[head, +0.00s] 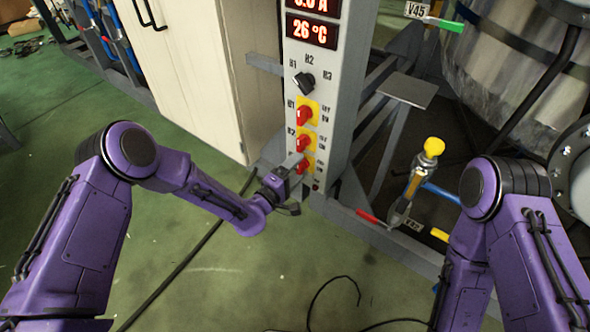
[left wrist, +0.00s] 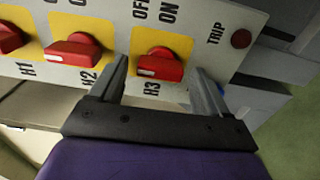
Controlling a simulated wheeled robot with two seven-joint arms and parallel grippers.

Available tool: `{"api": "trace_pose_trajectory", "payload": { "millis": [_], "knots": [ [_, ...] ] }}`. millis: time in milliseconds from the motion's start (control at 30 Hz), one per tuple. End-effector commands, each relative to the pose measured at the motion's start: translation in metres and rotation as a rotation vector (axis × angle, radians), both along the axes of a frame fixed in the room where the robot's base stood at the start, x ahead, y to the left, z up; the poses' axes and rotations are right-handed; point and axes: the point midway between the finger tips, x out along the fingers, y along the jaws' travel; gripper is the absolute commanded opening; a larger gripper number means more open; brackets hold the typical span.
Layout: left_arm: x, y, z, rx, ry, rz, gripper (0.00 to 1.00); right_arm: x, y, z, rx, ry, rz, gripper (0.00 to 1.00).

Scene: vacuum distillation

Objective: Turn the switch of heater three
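The heater three switch is a red knob (left wrist: 160,66) on a yellow plate labelled H3, with OFF and ON printed above it in the left wrist view. A white mark shows on its left end. In the head view the H3 knob (head: 303,166) is the lowest of three red knobs on the grey control panel (head: 329,105). My left gripper (head: 297,168) is at this knob. In the left wrist view its two fingers (left wrist: 159,70) are apart, one on each side of the knob, with visible gaps. My right gripper is out of view.
The H2 knob (left wrist: 74,50) sits close beside the left finger, with the H1 knob (left wrist: 9,38) further left. A TRIP button (left wrist: 241,39) is right of H3. A pale cabinet (head: 200,70) stands left of the panel, and a yellow-topped valve (head: 433,147) stands right.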

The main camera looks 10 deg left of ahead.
Motion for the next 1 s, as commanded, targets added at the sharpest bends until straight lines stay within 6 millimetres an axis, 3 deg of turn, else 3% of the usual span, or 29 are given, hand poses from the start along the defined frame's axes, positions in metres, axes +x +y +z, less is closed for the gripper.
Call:
{"api": "trace_pose_trajectory", "payload": {
  "millis": [233,633,1000],
  "knots": [
    [-0.010,0.007,0.002,0.002,0.000,0.000,0.77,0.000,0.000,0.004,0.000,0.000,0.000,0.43],
    [-0.083,0.050,0.001,0.001,0.001,0.001,0.77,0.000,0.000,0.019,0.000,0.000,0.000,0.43],
    [-0.091,0.054,0.000,0.001,-0.001,0.000,0.77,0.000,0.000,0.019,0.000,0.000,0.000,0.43]
  ]
}}
